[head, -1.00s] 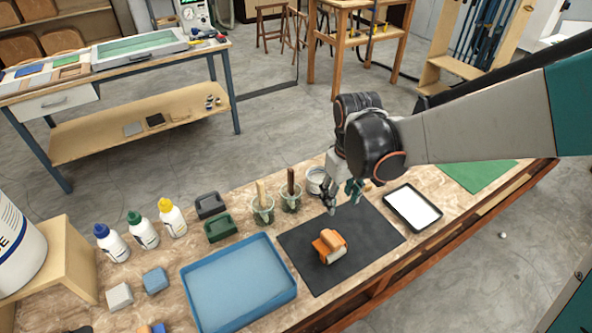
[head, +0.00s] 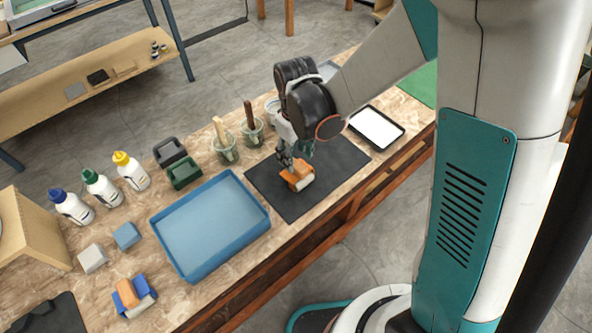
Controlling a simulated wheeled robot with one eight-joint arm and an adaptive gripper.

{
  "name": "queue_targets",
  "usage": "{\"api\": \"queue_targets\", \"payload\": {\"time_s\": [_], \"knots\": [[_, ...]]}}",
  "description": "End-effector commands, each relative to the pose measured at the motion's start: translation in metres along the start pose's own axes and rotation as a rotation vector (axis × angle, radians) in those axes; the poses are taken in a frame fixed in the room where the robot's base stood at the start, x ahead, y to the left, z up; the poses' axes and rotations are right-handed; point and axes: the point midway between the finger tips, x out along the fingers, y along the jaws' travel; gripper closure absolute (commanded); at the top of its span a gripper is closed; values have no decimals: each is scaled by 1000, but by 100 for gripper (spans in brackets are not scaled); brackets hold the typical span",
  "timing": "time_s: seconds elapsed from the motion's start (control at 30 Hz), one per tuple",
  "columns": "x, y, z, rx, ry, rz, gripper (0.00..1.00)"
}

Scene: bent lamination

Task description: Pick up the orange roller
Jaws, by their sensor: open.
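The orange roller (head: 298,176) lies on the black mat (head: 322,192), with an orange body and a pale cylinder along its near side. My gripper (head: 296,161) is open and hangs from above just over the roller's far side. Its fingers look close to the roller; whether they touch it cannot be told. The arm's dark wrist hides part of the mat's far side.
A blue tray (head: 163,222) stands left of the mat. Jars with brushes (head: 226,152) stand behind the tray and mat. A black-rimmed white pad (head: 401,128) lies right. Glue bottles (head: 131,172), green and dark blocks, and a blue-and-orange roller (head: 134,296) are further left.

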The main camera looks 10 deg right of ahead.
Motion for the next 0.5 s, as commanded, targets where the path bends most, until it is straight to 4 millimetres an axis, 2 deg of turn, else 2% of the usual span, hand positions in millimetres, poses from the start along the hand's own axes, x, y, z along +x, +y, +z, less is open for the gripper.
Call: {"api": "queue_targets", "payload": {"time_s": [0.03, 0.2, 0.47, 0.5], "knots": [[11, 0, -1, 0, 0, 0, 52], [35, 0, -1, 0, 0, 0, 52], [38, 0, 0, 0, 0, 0, 52], [38, 0, 0, 0, 0, 0, 56]]}}
